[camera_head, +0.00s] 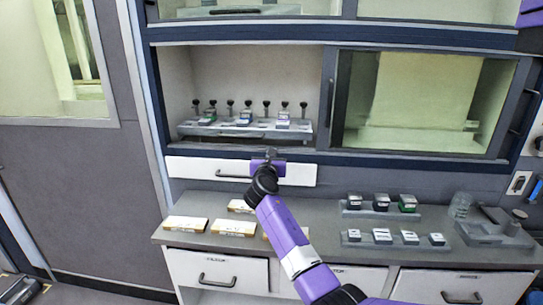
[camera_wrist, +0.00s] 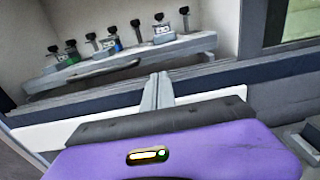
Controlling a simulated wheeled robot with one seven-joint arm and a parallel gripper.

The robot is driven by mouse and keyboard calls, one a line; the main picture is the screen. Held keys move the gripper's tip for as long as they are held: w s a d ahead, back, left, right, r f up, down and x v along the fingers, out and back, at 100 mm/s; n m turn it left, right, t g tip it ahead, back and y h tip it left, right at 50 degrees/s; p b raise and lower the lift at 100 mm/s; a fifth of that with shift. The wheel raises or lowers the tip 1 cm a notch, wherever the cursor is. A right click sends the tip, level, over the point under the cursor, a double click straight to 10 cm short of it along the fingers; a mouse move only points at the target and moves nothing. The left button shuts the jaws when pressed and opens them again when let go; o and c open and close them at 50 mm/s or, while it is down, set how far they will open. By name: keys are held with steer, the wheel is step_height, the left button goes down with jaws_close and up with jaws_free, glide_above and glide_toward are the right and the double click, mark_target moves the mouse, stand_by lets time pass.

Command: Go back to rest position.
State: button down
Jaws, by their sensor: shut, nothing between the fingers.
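My gripper (camera_head: 270,154) is at the end of my raised purple arm, in front of the lower edge of the open cabinet bay. In the wrist view my gripper (camera_wrist: 158,90) shows its two grey fingers pressed together, with nothing between them. A grey rack (camera_head: 222,131) stands inside the open bay, beyond my gripper. It holds several small vials and black-knobbed posts, and it also shows in the wrist view (camera_wrist: 130,63). My gripper is apart from the rack.
Below is a grey counter (camera_head: 330,220) with several flat boxes (camera_head: 185,223) at left. A glass panel (camera_head: 420,105) covers the bay's right side.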

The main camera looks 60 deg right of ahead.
steer(key=shift+v, duration=0.85)
